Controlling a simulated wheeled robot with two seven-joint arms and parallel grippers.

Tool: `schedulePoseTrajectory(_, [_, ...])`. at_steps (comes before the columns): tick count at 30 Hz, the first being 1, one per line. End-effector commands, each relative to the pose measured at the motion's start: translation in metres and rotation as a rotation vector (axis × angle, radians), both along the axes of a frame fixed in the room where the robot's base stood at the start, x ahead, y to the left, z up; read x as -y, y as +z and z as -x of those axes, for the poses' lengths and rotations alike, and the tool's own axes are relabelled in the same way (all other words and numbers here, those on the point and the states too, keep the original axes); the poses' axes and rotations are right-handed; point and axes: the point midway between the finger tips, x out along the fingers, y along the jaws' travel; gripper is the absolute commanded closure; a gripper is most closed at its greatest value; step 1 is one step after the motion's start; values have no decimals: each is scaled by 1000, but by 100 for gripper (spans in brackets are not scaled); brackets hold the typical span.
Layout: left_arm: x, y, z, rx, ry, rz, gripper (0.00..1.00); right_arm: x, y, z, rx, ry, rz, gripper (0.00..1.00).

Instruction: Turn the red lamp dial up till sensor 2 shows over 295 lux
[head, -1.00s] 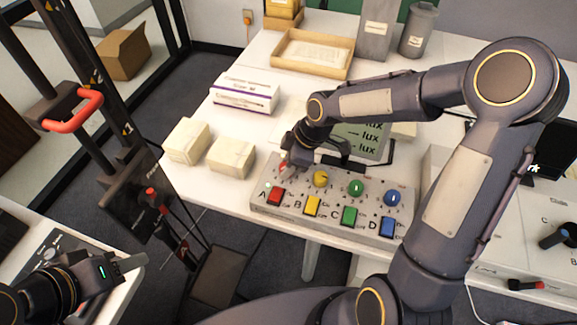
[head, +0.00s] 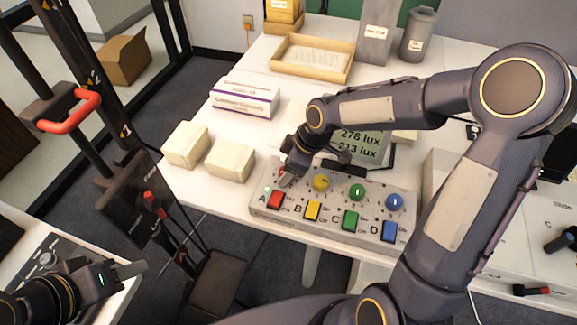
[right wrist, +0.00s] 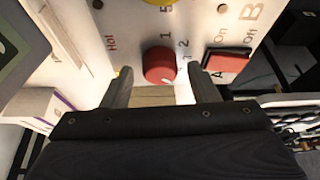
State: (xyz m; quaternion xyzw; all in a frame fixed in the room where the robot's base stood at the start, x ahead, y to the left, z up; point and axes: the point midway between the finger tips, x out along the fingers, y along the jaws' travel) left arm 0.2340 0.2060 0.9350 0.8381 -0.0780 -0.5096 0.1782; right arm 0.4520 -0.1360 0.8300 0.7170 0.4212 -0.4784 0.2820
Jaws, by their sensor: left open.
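The grey control panel (head: 330,222) lies on the table with yellow, green and blue dials and a row of coloured switches. The red dial (right wrist: 160,66) is at its left end; in the head view my right gripper (head: 284,178) mostly covers it. In the right wrist view my right gripper (right wrist: 156,88) is open, its fingers on either side of the red dial; firm contact cannot be told. The display (head: 368,150) reads 278 lux and, below, 213 lux; my arm hides its upper part and the row labels. My left gripper (head: 130,269) is open and empty at lower left.
Two cream boxes (head: 187,144) (head: 230,160) stand left of the panel. A white and purple carton (head: 245,98) and a shallow tray (head: 312,58) are behind. The red switch (right wrist: 228,62) sits close beside the red dial.

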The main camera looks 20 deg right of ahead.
Motion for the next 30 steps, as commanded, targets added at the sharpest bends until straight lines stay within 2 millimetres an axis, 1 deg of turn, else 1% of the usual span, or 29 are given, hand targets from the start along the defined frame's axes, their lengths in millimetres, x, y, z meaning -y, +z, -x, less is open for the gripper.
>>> schedulePoseTrajectory(7, [0,0,0,0,0,0,55,0,0,0,-1,0,0,45])
schedulePoseTrajectory(10, [0,1,0,0,0,0,55,2,5,1,1,-1,-1,45])
schedulePoseTrajectory(14, [0,3,0,0,0,0,55,8,23,4,3,-2,1,45])
schedulePoseTrajectory(18, [0,6,0,0,0,0,55,17,46,8,3,-2,1,45])
schedulePoseTrajectory(21, [0,7,0,0,0,0,55,22,59,11,2,-3,0,45])
schedulePoseTrajectory(25, [0,7,0,0,0,0,55,26,69,14,1,0,0,45])
schedulePoseTrajectory(30, [0,7,0,0,0,0,55,26,72,15,-1,0,0,45])
